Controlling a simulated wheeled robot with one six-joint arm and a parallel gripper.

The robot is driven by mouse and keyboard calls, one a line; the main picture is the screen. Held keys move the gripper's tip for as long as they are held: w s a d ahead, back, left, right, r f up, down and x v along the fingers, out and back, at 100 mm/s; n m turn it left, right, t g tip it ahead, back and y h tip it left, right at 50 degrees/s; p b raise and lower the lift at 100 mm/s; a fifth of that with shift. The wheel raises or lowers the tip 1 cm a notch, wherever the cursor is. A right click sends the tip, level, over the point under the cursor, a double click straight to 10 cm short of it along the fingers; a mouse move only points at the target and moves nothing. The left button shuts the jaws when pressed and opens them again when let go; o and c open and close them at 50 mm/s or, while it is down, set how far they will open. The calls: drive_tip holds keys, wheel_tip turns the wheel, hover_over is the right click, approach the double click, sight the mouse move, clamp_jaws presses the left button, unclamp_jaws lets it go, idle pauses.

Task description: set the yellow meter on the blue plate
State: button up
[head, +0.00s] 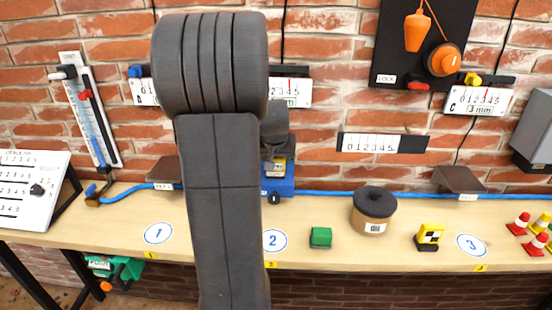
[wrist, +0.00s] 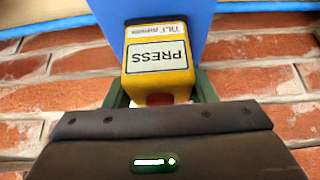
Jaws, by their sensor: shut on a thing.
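The yellow meter (wrist: 158,82) is between the fingers of my gripper (wrist: 160,95) in the wrist view. It bears a PRESS label and a smaller TILT label, both upside down there, and a red patch. The blue plate (wrist: 205,22) shows behind and beside the meter; I cannot tell whether they touch. In the head view, a little of the meter (head: 279,167) shows just above the front of the blue plate (head: 280,187) on the bench. My gripper (head: 276,150) is above it, largely hidden by my arm.
The bench (head: 335,205) carries a green block (head: 320,237), a lidded brown pot (head: 374,213), a yellow-black block (head: 429,237) and several small cones at right. A blue hose (head: 330,196) runs along the brick wall. Scales and a black board (head: 400,60) hang there.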

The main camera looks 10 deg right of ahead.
drive_tip(key=o, duration=1.2)
drive_tip(key=shift+s+r, duration=0.1)
drive_tip(key=shift+r, duration=0.3)
drive_tip(key=v, duration=1.1)
drive_tip(key=shift+s+a+r, duration=0.1)
drive_tip(key=shift+s+r, duration=0.05)
